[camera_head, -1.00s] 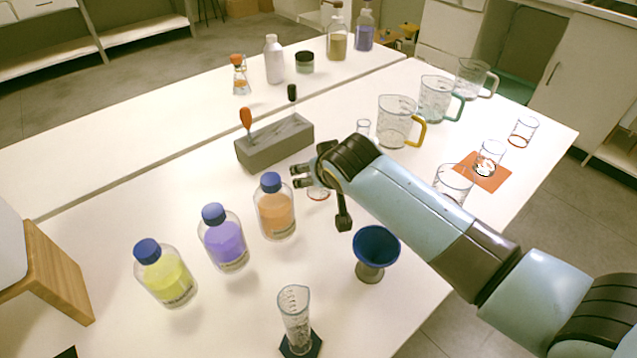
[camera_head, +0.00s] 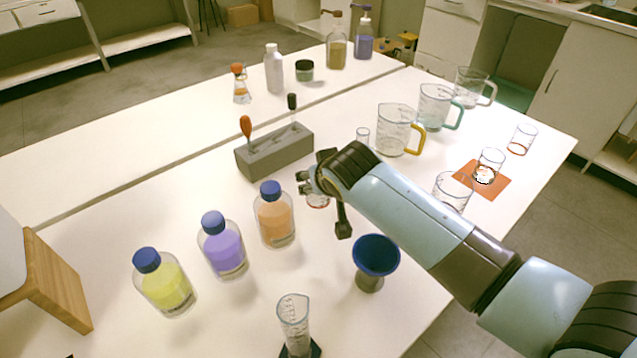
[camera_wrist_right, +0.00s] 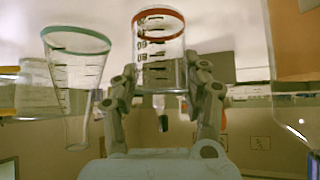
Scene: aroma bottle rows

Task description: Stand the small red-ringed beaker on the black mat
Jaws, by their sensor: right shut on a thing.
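My right gripper (camera_head: 304,182) is shut on the small red-ringed beaker (camera_head: 318,201), which is partly hidden behind it in the head view. In the right wrist view the clear beaker (camera_wrist_right: 160,58) sits between the two fingers (camera_wrist_right: 162,100), with its red ring and dark scale marks showing. I cannot tell whether it touches the table. Only a dark sliver, possibly the black mat (camera_head: 69,356), shows at the lower left edge of the head view. My left gripper is not in view.
Bottles with orange (camera_head: 273,215), purple (camera_head: 222,248) and yellow (camera_head: 163,282) liquid stand left of the gripper. A grey rack (camera_head: 275,153) is behind, a blue funnel (camera_head: 376,258) and measuring cylinder (camera_head: 294,322) in front. A wooden stand (camera_head: 55,283) is at left. An orange mat (camera_head: 492,190) lies right.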

